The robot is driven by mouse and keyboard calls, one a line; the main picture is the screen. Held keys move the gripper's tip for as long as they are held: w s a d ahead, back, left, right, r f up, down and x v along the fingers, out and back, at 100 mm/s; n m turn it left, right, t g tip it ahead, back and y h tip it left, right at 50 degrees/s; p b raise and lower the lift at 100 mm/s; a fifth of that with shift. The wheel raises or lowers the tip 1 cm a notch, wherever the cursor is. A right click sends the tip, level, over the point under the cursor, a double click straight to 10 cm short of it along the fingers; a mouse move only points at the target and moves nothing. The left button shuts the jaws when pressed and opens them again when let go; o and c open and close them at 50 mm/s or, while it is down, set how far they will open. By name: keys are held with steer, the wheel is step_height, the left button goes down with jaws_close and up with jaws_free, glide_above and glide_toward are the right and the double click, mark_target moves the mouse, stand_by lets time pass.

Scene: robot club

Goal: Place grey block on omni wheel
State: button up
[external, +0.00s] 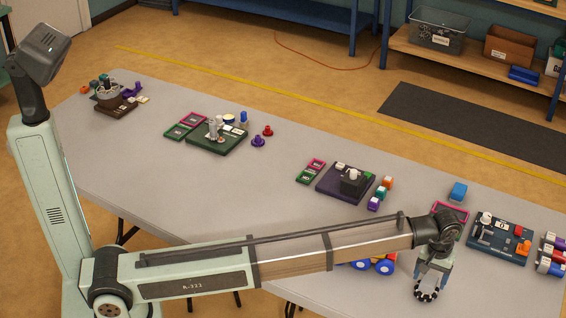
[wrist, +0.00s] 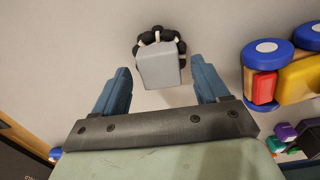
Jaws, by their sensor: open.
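The grey block (wrist: 160,68) is in the wrist view, just beyond and between the fingertips of my gripper (wrist: 160,74). Gaps show on both sides of the block, and the fingers are spread open. The omni wheel (wrist: 158,36), black with pale rollers, shows behind the block, which covers much of it. The block appears to sit on the wheel, but I cannot tell the exact contact. In the external view my gripper (external: 432,270) points down over the omni wheel (external: 426,293) near the table's front right; the block is hard to make out between the fingers.
A yellow toy vehicle with blue wheels (wrist: 298,78) lies close at right in the wrist view. The table's left front is clear.

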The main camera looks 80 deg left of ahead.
mark_target(429, 280)
step_height(429, 280, up, 12)
stand_by(0.5)
steer(key=shift+f, duration=0.1)
